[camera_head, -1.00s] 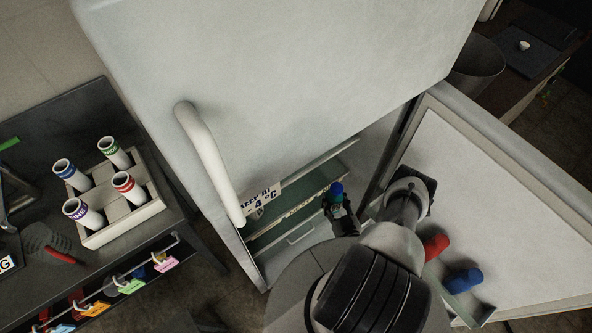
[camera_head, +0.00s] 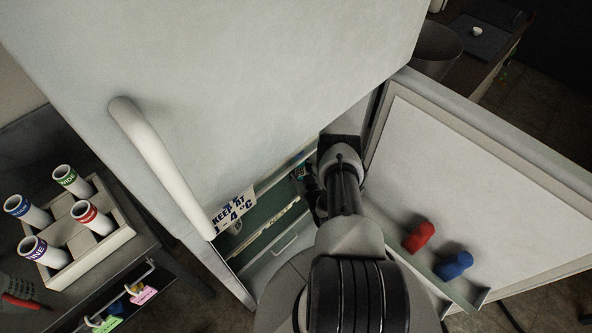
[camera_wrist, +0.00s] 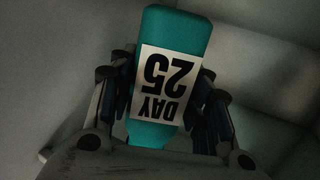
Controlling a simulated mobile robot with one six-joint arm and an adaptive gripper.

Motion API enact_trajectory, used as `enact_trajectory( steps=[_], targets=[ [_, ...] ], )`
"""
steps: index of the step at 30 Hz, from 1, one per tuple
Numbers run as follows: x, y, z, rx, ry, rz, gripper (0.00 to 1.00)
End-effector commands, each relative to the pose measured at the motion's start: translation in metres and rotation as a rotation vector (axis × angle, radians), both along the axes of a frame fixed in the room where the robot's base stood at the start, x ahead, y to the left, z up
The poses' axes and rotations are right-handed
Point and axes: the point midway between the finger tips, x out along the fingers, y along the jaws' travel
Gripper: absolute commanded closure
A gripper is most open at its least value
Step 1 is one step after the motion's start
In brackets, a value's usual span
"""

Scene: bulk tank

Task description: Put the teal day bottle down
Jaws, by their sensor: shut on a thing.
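The teal day bottle (camera_wrist: 178,32) shows in the wrist view with a white label reading "DAY 25", upside down in the picture. My gripper (camera_wrist: 165,88) is shut on it, with a finger pad on each side. In the head view my gripper (camera_head: 310,186) is inside the open lower compartment of the white fridge, above or beside a green shelf (camera_head: 262,236). Only a small part of the bottle may show there; my arm hides most of it. I cannot tell whether the bottle touches a surface.
The open fridge door (camera_head: 470,170) stands to the right, its shelf holding a red bottle (camera_head: 418,237) and a blue bottle (camera_head: 455,265). A white handle (camera_head: 160,165) juts out at the left. A rack (camera_head: 100,247) with several labelled tubes stands on the left bench.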

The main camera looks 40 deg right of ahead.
Motion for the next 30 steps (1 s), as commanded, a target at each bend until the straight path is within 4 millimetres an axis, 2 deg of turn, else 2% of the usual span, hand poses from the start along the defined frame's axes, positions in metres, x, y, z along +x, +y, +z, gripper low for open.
enact_trajectory(
  steps=[3,6,9,20,21,30],
  targets=[
    [0.014,-0.004,-0.001,-0.003,-0.005,0.002,0.88],
    [0.011,-0.003,-0.025,0.000,-0.002,0.000,0.88],
    [0.011,-0.004,-0.035,-0.001,-0.003,0.000,0.88],
    [0.011,-0.004,-0.037,-0.002,-0.003,0.001,0.88],
    [0.011,-0.003,-0.038,0.000,-0.001,0.001,0.55],
    [0.011,-0.003,-0.037,0.000,-0.001,0.001,0.35]
  ],
)
